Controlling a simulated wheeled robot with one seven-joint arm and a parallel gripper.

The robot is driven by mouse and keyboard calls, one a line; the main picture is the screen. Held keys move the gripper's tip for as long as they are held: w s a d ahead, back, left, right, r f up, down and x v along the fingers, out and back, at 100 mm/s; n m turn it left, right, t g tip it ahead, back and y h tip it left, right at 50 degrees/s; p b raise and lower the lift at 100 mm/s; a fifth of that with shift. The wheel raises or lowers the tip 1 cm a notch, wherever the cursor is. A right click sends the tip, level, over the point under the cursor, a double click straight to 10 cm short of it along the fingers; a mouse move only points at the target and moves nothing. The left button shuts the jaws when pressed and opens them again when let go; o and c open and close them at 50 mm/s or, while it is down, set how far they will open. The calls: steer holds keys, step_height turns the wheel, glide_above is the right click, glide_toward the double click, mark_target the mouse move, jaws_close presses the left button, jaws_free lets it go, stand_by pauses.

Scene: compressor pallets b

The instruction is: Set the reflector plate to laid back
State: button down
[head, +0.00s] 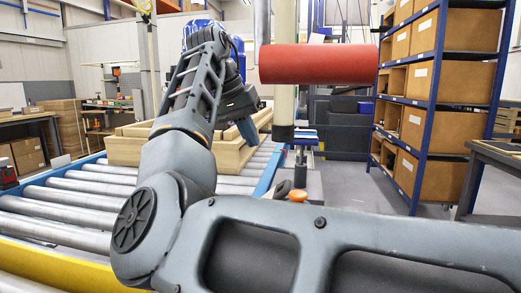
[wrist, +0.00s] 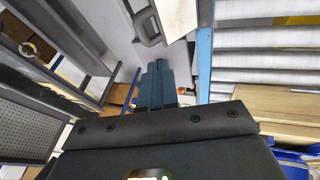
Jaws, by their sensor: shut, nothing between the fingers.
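I cannot pick out the reflector plate for certain in either view. My gripper (head: 246,130) hangs beyond my bent arm in the head view, beside the conveyor's right edge. In the wrist view my gripper (wrist: 157,68) has its dark blue fingers together, with nothing between them. A pale flat panel (wrist: 180,14) with a grey bracket (wrist: 148,28) beside it lies past the fingertips in the wrist view. I cannot tell whether this panel is the plate. My arm hides part of the conveyor side in the head view.
A roller conveyor (head: 70,205) with wooden pallets (head: 128,152) runs on the left; its blue rail (wrist: 204,60) is beside my gripper. A red cylinder (head: 318,64) hangs before a cream post (head: 285,105). Shelving (head: 425,120) with boxes stands right.

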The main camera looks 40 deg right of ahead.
steer(key=x, duration=0.3)
steer(key=s+x, duration=0.1)
steer(key=x, duration=0.3)
steer(key=b+x, duration=0.1)
steer(key=x, duration=0.3)
steer(key=shift+s+d+r, duration=0.1)
steer(key=shift+s+r, duration=0.05)
steer(key=shift+s, duration=0.2)
steer(key=shift+s+d+f, duration=0.3)
steer(key=shift+s, duration=0.05)
